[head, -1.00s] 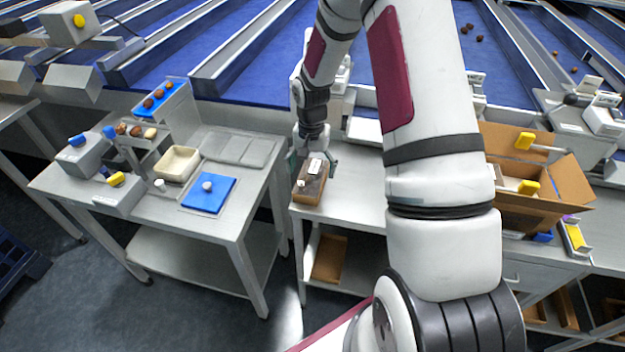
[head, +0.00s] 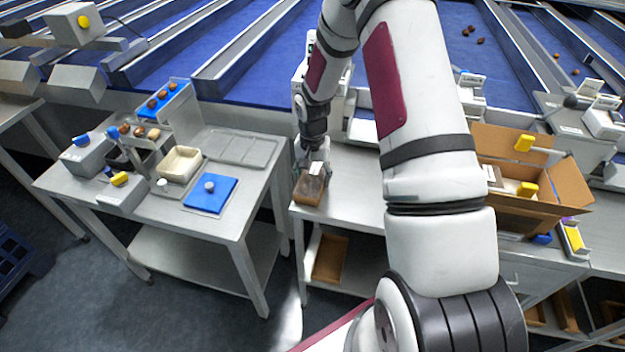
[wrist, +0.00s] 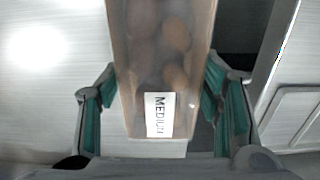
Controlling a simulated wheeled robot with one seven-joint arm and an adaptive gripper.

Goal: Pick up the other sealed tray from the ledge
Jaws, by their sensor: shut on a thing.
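The sealed tray (head: 309,187) is a brown box with a clear film top, at the left end of the grey ledge (head: 352,190) in the head view. In the wrist view the tray (wrist: 143,75) shows round brown dates under the film and a white label reading MEDIUM. My gripper (head: 313,165) is over the tray's far part, and its green-padded fingers (wrist: 160,88) are on both sides of the tray, shut on it. I cannot tell whether the tray's underside is clear of the ledge. The far end of the tray is partly hidden by my gripper.
A grading table (head: 160,205) with a blue pad (head: 210,194) and a cream bin (head: 180,164) stands left, across a narrow gap. An open cardboard box (head: 565,195) is at the right, beyond my arm. A brown tray (head: 330,258) lies on the lower shelf.

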